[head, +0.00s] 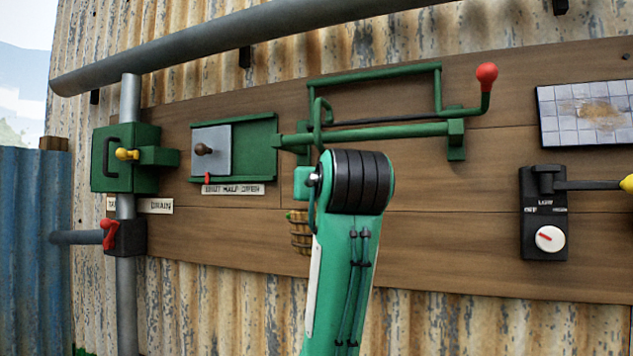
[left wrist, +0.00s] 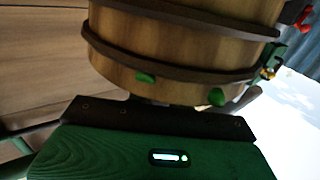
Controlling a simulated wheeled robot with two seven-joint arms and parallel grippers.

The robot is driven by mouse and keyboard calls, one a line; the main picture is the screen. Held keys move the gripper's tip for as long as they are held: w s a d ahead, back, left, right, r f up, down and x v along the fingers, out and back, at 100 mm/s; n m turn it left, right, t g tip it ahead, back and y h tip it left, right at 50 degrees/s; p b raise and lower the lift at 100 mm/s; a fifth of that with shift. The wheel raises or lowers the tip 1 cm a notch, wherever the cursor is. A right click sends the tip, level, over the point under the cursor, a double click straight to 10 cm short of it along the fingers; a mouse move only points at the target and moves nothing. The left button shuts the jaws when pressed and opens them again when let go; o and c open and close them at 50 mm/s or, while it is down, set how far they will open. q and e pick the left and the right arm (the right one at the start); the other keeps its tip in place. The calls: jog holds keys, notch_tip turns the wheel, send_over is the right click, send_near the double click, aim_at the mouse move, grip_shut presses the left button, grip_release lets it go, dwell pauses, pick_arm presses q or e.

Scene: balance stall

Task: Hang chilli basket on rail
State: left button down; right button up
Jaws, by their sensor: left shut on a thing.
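The chilli basket (head: 299,232) is a small wooden tub with dark bands, partly hidden behind my left arm in the head view. In the left wrist view the basket (left wrist: 185,45) fills the top of the picture, with green chilli tips showing at its band. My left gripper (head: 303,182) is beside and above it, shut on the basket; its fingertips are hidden. The green rail (head: 385,134) runs across the board just above my wrist. A curved green hook (head: 317,108) stands at the rail's left part; I cannot tell whether it belongs to the basket. My right gripper is out of view.
A green crank with a red knob (head: 487,72) rises at the rail's right. A sliding hatch (head: 258,140) and a green valve box (head: 108,160) are left. A black dial box (head: 543,220) and tiled panel (head: 590,112) are right. A grey pipe (head: 200,45) crosses above.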

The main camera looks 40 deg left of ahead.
pick_arm(q)
jog(key=shift+w+a+p, duration=0.25)
jog(key=shift+w+p, duration=0.05)
jog(key=shift+w, duration=0.55)
jog(key=shift+w+a+p, duration=0.2)
jog(key=shift+w+p, duration=0.1)
jog(key=shift+w, duration=0.55)
jog(key=shift+f+b, duration=1.3)
jog(key=shift+f, duration=0.2)
jog(key=c, duration=1.2)
grip_release()
jog(key=shift+o, duration=0.2)
jog(key=shift+s+d+f+b, duration=0.1)
jog(key=shift+s+d+b, duration=0.25)
jog(key=shift+s+d, duration=0.1)
jog(key=b+v, duration=0.4)
jog(key=v, duration=0.8)
jog(key=shift+s+d+b, duration=0.25)
jog(key=shift+d+b, duration=0.05)
jog(key=shift+b, duration=0.1)
